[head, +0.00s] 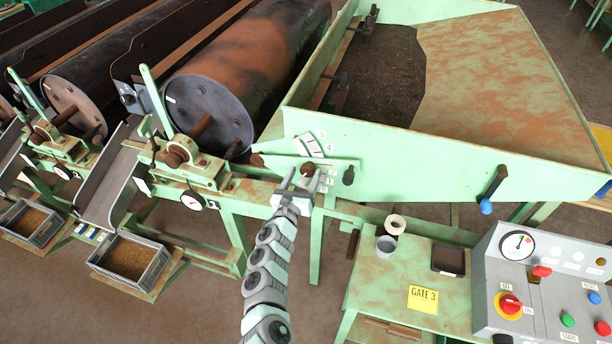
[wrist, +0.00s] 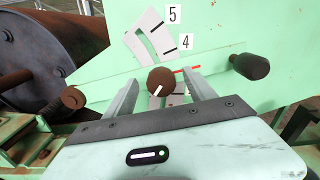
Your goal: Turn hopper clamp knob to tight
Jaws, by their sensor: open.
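A round rusty-brown knob (wrist: 160,80) with a white pointer line sits on the green hopper's front panel (wrist: 220,35), in front of a white scale plate (wrist: 140,41). The line points down and to the left. The knob also shows in the head view (head: 308,169). My gripper (wrist: 165,88) is open, with one finger on each side of the knob. A gap shows on both sides, so the fingers seem apart from it. In the head view my gripper (head: 303,177) reaches up to the panel. No tight or loose label is readable.
A dark knob handle (wrist: 250,66) sticks out to the right of my fingers, and a rusty rod end (wrist: 72,98) to the left. A red pointer (wrist: 187,69) lies beside the knob. A crank (head: 490,190) and grey control box (head: 540,285) stand farther right.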

